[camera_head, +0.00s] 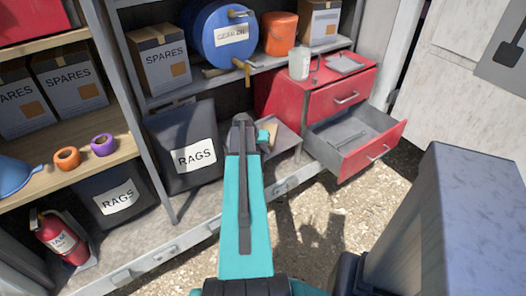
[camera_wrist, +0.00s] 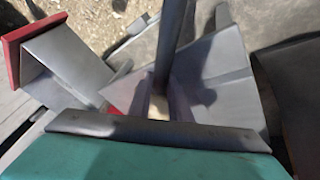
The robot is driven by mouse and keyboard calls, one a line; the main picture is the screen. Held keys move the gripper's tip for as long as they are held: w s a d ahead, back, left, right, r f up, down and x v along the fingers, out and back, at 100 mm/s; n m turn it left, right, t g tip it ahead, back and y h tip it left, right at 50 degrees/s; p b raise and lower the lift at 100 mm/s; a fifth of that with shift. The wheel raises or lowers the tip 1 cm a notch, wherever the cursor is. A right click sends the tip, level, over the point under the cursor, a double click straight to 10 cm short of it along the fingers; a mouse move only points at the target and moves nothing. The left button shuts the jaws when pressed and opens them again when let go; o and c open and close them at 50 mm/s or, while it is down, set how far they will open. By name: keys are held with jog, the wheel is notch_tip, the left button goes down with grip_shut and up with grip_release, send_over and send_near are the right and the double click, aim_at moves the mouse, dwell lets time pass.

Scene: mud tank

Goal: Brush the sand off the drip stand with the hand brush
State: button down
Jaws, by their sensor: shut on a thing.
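My gripper (camera_head: 264,136) is mostly hidden behind my teal arm in the head view, low in front of the cabinet bay. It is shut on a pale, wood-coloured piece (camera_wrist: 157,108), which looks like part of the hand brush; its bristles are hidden. In the wrist view a grey sloping surface (camera_wrist: 220,75) lies beyond the held piece. I cannot tell whether it is the drip stand, nor whether the brush touches it. No sand can be made out on it.
A red drawer unit (camera_head: 338,97) stands right of my gripper, its lower drawer (camera_head: 350,138) pulled open. A black RAGS bin (camera_head: 190,175) stands to the left. Gravel ground (camera_head: 335,215) is open in front.

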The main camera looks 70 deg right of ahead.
jog(key=shift+s+d+f, duration=0.1)
jog(key=shift+s+d, duration=0.35)
jog(key=shift+d, duration=0.3)
jog(key=shift+s+d, duration=0.45)
jog(key=shift+d, duration=0.3)
jog(key=shift+s+d+f, duration=0.1)
jog(key=shift+s+d, duration=0.45)
jog(key=shift+d, duration=0.2)
jog(key=shift+s+d, duration=0.5)
jog(key=shift+d, duration=0.2)
jog(key=shift+s+d, duration=0.35)
jog(key=shift+d, duration=0.25)
jog(key=shift+s+d, duration=0.35)
jog(key=shift+d, duration=0.2)
jog(key=shift+s+d, duration=0.3)
jog(key=shift+d, duration=0.15)
jog(key=shift+d+r, duration=0.1)
jog(key=shift+r, duration=0.2)
